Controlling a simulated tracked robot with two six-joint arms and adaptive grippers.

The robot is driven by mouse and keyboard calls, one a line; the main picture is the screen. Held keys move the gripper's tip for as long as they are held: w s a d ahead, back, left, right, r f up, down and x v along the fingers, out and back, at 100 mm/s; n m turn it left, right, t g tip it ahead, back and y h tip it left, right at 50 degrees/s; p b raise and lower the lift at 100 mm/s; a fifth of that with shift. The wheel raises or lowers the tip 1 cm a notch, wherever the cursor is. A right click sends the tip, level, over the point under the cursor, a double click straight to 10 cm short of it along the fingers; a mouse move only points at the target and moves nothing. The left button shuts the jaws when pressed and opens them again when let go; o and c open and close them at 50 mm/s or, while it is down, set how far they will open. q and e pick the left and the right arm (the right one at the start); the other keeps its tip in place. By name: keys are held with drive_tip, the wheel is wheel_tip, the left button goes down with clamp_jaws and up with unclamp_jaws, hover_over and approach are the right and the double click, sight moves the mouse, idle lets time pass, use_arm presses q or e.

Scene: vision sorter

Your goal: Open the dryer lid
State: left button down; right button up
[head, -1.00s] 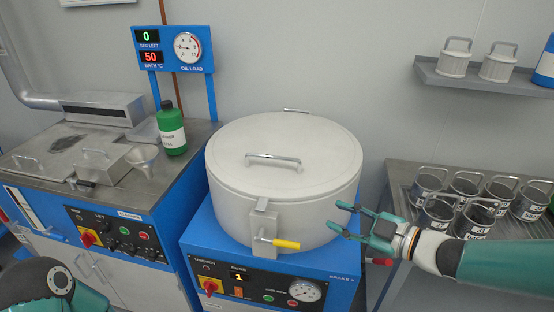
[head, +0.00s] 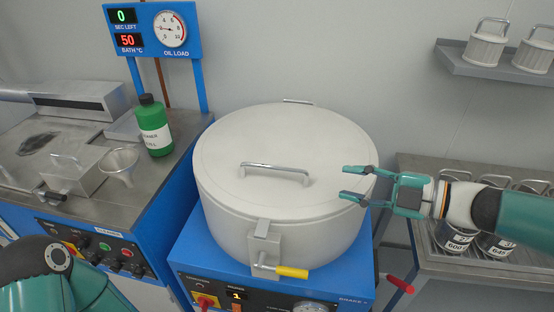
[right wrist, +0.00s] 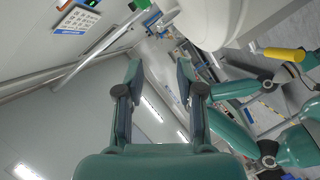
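The dryer (head: 225,207) is a white drum on a blue cabinet. Its round white lid (head: 290,140) lies shut on top, with a metal bar handle (head: 275,172) across it. A latch with a yellow grip (head: 291,272) is at the drum's front; the grip also shows in the right wrist view (right wrist: 284,54). My right gripper (head: 353,183) is open and empty, its fingertips over the lid's right edge, right of the handle. In the right wrist view its fingers (right wrist: 160,80) are apart with nothing between them. My left arm shows at lower left; its gripper is out of frame.
A washer bench with a green bottle (head: 154,127) and a funnel (head: 119,164) stands left. Labelled metal cans (head: 453,238) stand on a rack at right, below my right arm. A wall shelf (head: 490,66) holds white baskets. A red lever (head: 400,284) sticks out right of the cabinet.

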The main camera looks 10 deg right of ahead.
sight(286, 170)
drive_tip(key=x, duration=1.6)
drive_tip(key=shift+w+a+p, duration=0.1)
drive_tip(key=shift+a+p, duration=0.15)
drive_tip(key=shift+p, duration=0.05)
clamp_jaws()
